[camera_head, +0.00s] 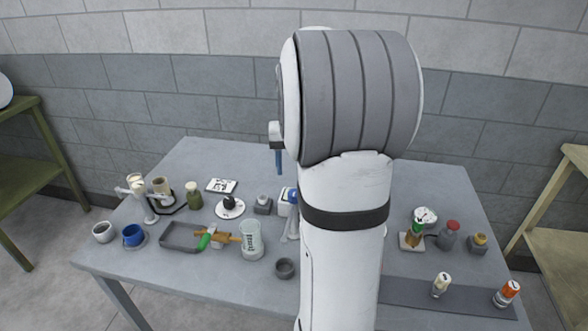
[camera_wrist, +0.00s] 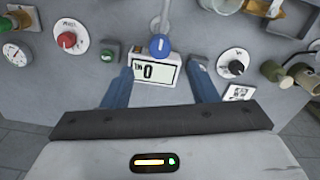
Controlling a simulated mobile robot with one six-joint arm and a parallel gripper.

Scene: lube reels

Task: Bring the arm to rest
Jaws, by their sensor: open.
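My gripper (camera_wrist: 161,68) shows in the wrist view with its two blue fingers spread well apart and nothing between them. In the head view a blue finger (camera_head: 279,161) hangs at the left of my raised arm, above the back part of the table. My arm's large grey and white joint fills the middle of that view. Beyond the fingers in the wrist view is a white box with a display reading 0 (camera_wrist: 147,71) and a blue round knob (camera_wrist: 160,45). My arm hides part of the table's middle.
The grey table (camera_head: 190,150) carries a grey tray (camera_head: 176,236), a clear beaker (camera_head: 251,240), a blue cup (camera_head: 133,236), a black dial (camera_head: 230,206) and several small bottles. A dark mat (camera_head: 405,293) lies at front right. Shelves stand at both sides, a block wall behind.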

